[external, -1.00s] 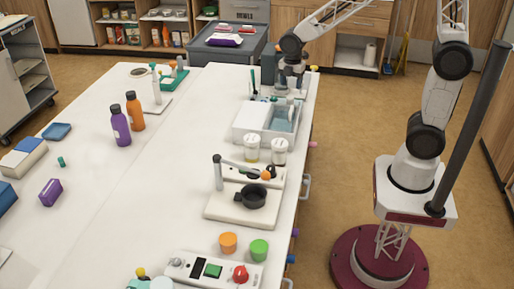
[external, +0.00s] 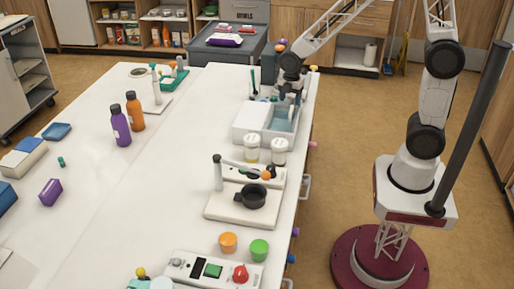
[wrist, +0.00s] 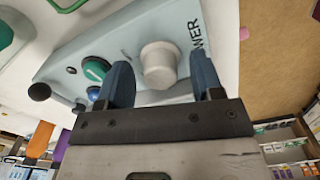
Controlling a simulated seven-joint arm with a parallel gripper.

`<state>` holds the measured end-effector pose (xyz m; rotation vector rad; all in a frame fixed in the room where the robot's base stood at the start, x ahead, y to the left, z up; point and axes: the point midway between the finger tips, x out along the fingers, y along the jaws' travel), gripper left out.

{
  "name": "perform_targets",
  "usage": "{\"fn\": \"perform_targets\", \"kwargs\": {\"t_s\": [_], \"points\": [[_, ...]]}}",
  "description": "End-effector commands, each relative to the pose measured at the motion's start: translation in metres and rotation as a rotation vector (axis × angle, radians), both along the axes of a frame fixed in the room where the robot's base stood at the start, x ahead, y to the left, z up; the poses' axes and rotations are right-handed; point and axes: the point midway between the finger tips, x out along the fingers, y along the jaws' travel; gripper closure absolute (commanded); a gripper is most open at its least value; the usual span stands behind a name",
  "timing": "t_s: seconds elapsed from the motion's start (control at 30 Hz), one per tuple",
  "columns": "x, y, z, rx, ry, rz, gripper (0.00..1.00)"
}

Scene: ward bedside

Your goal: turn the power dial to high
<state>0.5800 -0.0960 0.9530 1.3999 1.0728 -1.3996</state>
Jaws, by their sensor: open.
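The power dial is a cream-white round knob (wrist: 160,65) on a pale grey-blue panel (wrist: 115,42), beside printing of which "WER" is readable. My gripper (wrist: 160,62) is open, with one blue finger on each side of the knob in the wrist view; I cannot tell whether either finger touches it. No pointer mark or high setting is readable on the knob. In the external view my gripper (external: 286,95) is at the far right end of the white table, and the dial is hidden there.
The panel also has a green button (wrist: 96,68) and a black ball-ended lever (wrist: 39,91). Close to my gripper in the external view is a white tray with a blue basin (external: 282,118). Two pale jars (external: 251,149) stand in front of it.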

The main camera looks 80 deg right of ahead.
Motion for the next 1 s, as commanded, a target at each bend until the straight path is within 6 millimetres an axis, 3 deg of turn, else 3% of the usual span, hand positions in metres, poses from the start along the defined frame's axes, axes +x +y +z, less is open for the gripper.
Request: {"fn": "perform_targets", "kwargs": {"t_s": [0.4, 0.73, 1.0], "points": [[-0.0003, 0.0001, -0.0048, 0.0, 0.0, 0.0, 0.4], [-0.0003, 0.0001, -0.0048, 0.0, 0.0, 0.0, 0.89], [-0.0003, 0.0001, -0.0047, 0.0, 0.0, -0.016, 0.89]]}}
